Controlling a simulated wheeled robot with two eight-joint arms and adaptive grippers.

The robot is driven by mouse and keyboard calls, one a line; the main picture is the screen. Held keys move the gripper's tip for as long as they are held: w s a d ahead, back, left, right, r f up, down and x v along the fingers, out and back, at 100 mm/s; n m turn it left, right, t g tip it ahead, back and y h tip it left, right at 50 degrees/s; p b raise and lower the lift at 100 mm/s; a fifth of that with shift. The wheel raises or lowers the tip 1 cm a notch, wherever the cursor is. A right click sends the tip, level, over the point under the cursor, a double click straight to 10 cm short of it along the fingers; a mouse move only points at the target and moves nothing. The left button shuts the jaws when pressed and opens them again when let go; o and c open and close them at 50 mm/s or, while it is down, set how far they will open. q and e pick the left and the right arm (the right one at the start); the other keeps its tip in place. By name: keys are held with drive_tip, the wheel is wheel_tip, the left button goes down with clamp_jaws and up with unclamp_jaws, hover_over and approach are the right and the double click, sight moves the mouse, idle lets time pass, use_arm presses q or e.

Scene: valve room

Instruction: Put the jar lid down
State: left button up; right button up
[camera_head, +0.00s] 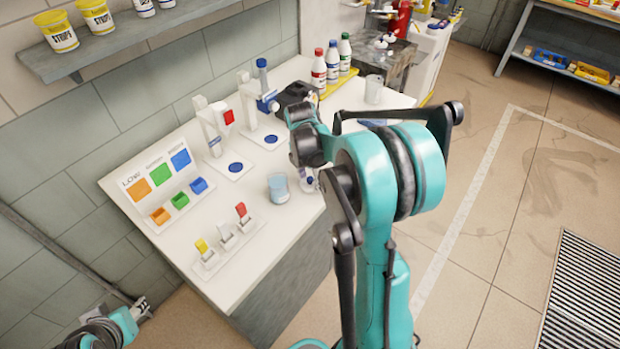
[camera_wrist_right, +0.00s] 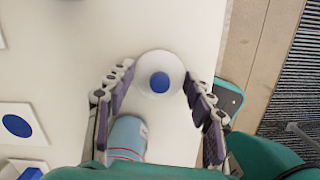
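A round pale lid with a blue centre (camera_wrist_right: 160,79) lies between the fingertips of my right gripper (camera_wrist_right: 158,83) in the right wrist view. The fingers are apart, with narrow gaps beside the lid. In the head view the lid (camera_head: 307,182) shows partly by the counter's front edge; my arm hides most of the right gripper (camera_head: 312,172). A clear jar with bluish contents (camera_head: 279,188) stands beside it and also shows in the right wrist view (camera_wrist_right: 128,137). My left gripper (camera_head: 143,307) is low at the left, away from the counter; its opening is unclear.
The white counter (camera_head: 237,284) holds a switch strip (camera_head: 229,246), a panel with coloured squares and bins (camera_head: 158,178), and white stands with blue discs (camera_head: 235,168). Several capped bottles (camera_head: 332,60) and a glass (camera_head: 374,89) stand farther back.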

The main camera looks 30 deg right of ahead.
sight(307, 185)
drive_tip(key=o, duration=0.4)
drive_tip(key=shift+c, duration=0.2)
drive_tip(key=shift+r, duration=0.1)
drive_tip(key=s+a+r+m+t+p, duration=0.1)
drive_tip(key=s+a+r+m+p, duration=0.15)
drive_tip(key=r, duration=0.45)
drive_tip(key=s+a+r+m+t+p, duration=0.15)
drive_tip(key=a+r, duration=0.25)
drive_tip(key=r, duration=0.4)
drive_tip(key=s+a+f+m+t+y, duration=0.1)
drive_tip(key=s+a+m+t, duration=0.3)
drive_tip(key=s+a+m, duration=0.7)
drive_tip(key=f+m, duration=0.1)
drive_tip(key=m, duration=0.3)
drive_tip(key=shift+s+m, duration=0.3)
drive_tip(key=shift+s, duration=0.05)
drive_tip(key=shift+f+t, duration=0.1)
drive_tip(key=shift+t, duration=0.15)
